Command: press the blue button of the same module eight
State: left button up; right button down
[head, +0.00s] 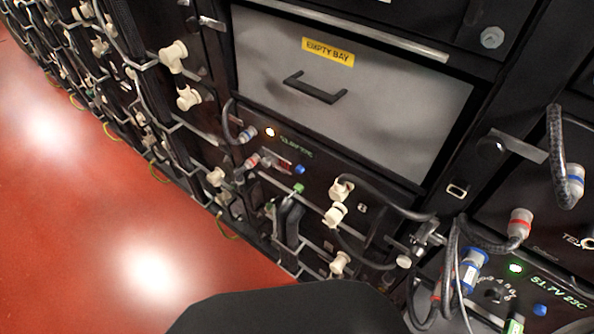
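A small blue button (300,169) sits on the black module under the empty bay, near a lit orange-white lamp (270,132) and a small green display (296,147) too small to read surely. I cannot make out a number eight on either module. Neither gripper is in view.
A grey panel (400,100) labelled EMPTY BAY has a black handle (315,88). Thick cables with red (520,223) and blue (474,262) collars cross the right side. Cream plugs (335,214) stick out from the racks. The red floor (60,240) at left is clear.

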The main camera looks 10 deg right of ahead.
aim_at(299, 169)
jog(key=z, duration=1.5)
jog(key=k, duration=1.3)
jog(key=u, duration=1.7)
jog(key=i, duration=0.5)
jog(key=u, duration=0.15)
